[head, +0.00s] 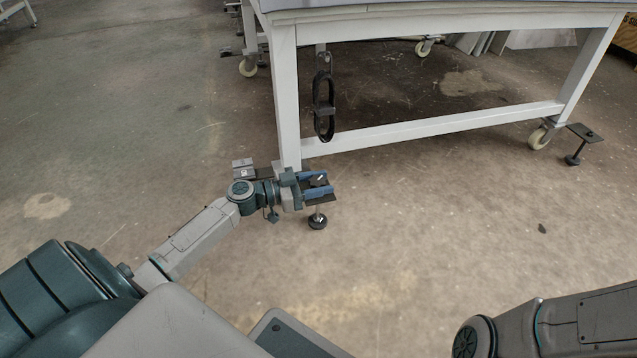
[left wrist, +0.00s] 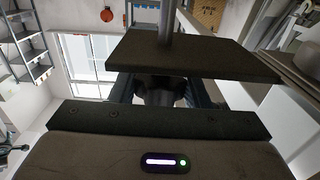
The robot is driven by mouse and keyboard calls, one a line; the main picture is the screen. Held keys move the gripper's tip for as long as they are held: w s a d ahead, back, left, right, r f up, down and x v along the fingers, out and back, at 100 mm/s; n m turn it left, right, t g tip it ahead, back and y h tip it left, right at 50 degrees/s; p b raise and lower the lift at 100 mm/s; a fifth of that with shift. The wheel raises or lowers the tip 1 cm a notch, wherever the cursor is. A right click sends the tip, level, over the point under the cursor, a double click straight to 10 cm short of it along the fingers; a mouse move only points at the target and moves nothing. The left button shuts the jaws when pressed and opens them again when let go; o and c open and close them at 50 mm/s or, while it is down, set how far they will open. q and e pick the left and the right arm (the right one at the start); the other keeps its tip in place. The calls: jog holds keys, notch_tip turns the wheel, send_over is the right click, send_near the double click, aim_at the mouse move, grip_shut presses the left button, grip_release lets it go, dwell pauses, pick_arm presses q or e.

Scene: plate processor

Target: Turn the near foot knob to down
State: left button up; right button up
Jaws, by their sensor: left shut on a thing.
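The near foot is at the bottom of the table's near leg (head: 288,100). It has a dark plate, a thin rod and a round black pad (head: 317,222) low over the floor. My left gripper (head: 317,186) is at the plate, with its blue fingers closed around the dark near foot knob (head: 319,179). In the left wrist view the dark foot plate (left wrist: 195,57) and its grey rod (left wrist: 166,22) show large, and the dark knob (left wrist: 160,92) sits between the fingers. Much of the knob is hidden, so its angle is hard to read. My right gripper is out of view.
The white table frame (head: 440,127) stands on casters. Another foot (head: 573,160) shows at the right leg. A black looped strap (head: 324,105) hangs under the tabletop, near the leg. A small grey block (head: 243,168) is left of the leg. The floor in front is clear.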

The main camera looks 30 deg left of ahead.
pick_arm(q)
jog(key=shift+m+g+h, duration=0.5)
jog(key=shift+h, duration=0.1)
jog(key=o, duration=1)
jog(key=shift+c, duration=0.2)
jog(key=shift+r, duration=0.15)
jog(key=shift+r+p, duration=0.35)
jog(key=shift+p, duration=0.1)
jog(key=r+p, duration=0.3)
jog(key=shift+s+d+r, duration=0.15)
jog(key=shift+s, duration=0.1)
jog(key=s+d+p, duration=0.7)
jog(key=s+d, duration=0.1)
jog(key=s, duration=0.5)
jog(key=shift+r, duration=0.35)
